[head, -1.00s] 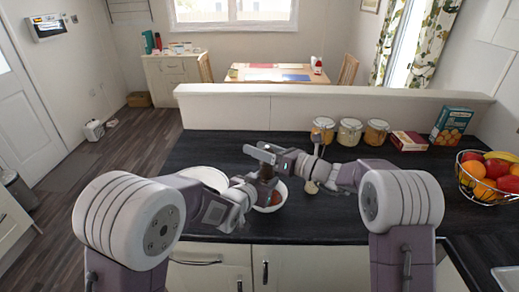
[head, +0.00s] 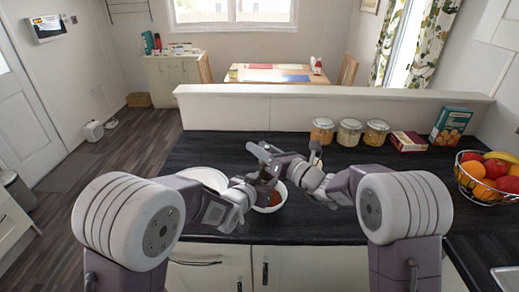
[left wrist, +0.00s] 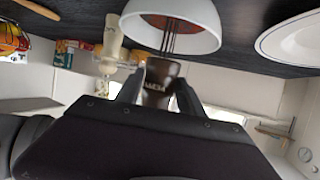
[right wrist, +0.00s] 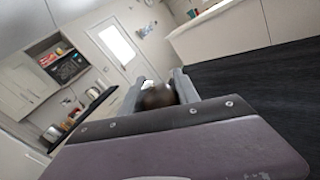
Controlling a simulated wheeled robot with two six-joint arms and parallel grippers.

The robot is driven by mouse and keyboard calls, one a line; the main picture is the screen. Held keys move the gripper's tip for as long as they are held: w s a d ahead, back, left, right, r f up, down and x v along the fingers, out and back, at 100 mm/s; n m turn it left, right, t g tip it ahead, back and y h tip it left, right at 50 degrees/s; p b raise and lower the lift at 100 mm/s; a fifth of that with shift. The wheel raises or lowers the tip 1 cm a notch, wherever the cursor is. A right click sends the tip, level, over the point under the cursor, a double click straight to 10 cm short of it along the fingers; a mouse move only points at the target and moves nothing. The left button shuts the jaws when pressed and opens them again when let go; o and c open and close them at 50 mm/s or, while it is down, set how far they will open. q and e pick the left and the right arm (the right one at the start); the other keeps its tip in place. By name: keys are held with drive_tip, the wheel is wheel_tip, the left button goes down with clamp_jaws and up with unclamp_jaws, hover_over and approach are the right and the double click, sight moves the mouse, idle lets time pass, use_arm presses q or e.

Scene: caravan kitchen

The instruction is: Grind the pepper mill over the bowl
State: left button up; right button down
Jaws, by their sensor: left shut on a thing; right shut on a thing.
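The dark brown pepper mill is upright between my grippers, mostly hidden in the head view; its lettered body (left wrist: 158,88) shows in the left wrist view. My left gripper (head: 262,184) is shut on the body. My right gripper (head: 270,160) is shut on the mill's dark round top (right wrist: 157,98), above the left gripper. The white bowl (head: 280,205) with red contents is on the counter below the mill, partly hidden by my left gripper. In the left wrist view, thin dark streaks run between the mill and the bowl (left wrist: 200,40).
A white plate (head: 207,178) is left of the bowl. A pale mill (left wrist: 113,42) stands near the bowl. Jars (head: 349,132), boxes (head: 448,126) and a wire fruit basket (head: 487,190) stand at the back and right. The dark counter (head: 215,147) is clear at back left.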

drive_tip(key=m+t+h, duration=0.1)
drive_tip(key=h, duration=0.1)
drive_tip(key=m+t+h, duration=0.2)
drive_tip(key=shift+w+d, duration=0.2)
drive_tip(key=shift+d, duration=0.2)
drive_tip(key=shift+d+m+h, duration=0.1)
drive_tip(key=shift+m+h, duration=0.2)
drive_tip(key=c, duration=0.9)
unclamp_jaws()
drive_tip(key=v, duration=1.2)
drive_tip(key=shift+f, duration=0.1)
